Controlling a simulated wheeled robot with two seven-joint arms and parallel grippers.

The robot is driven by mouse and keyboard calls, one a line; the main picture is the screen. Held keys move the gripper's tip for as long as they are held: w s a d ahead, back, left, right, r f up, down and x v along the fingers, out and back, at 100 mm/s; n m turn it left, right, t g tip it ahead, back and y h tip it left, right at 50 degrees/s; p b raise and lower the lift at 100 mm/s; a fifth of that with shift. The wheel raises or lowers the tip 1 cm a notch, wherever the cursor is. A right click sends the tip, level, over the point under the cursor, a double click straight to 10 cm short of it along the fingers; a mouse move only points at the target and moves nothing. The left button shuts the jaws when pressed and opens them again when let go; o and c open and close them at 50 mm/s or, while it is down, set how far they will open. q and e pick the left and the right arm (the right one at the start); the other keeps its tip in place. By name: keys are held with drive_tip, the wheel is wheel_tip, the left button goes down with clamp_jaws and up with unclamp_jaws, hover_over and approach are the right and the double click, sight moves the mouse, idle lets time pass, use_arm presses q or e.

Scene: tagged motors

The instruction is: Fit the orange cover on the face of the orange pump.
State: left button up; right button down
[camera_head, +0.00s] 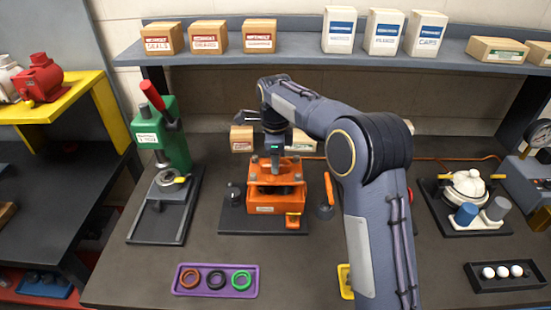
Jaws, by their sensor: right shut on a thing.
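The orange pump (279,208) stands on a dark base plate in the middle of the bench, with dark parts in its open front. My right gripper (275,168) points down over the top of the pump. It is shut on an orange piece, which looks like the orange cover (258,166), at the pump's upper part. The fingers are small and partly merge with the pump, so I cannot tell whether the cover touches or sits on the face. My left gripper is not in view.
A green press (174,140) with a red lever stands left of the pump. An orange-handled tool (328,188) stands close to its right. A purple tray (216,292) with rings lies in front. A white pump (467,187) is at right. A shelf (300,46) with boxes runs behind.

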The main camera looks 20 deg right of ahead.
sight(275, 176)
drive_tip(key=shift+f+b, duration=1.65)
drive_tip(key=shift+f, duration=1.4)
drive_tip(key=c, duration=1.1)
unclamp_jaws()
drive_tip(key=shift+o, duration=0.9)
drive_tip(key=shift+f, duration=0.1)
wheel_tip(275, 176, up, 6)
drive_tip(key=p, duration=0.6)
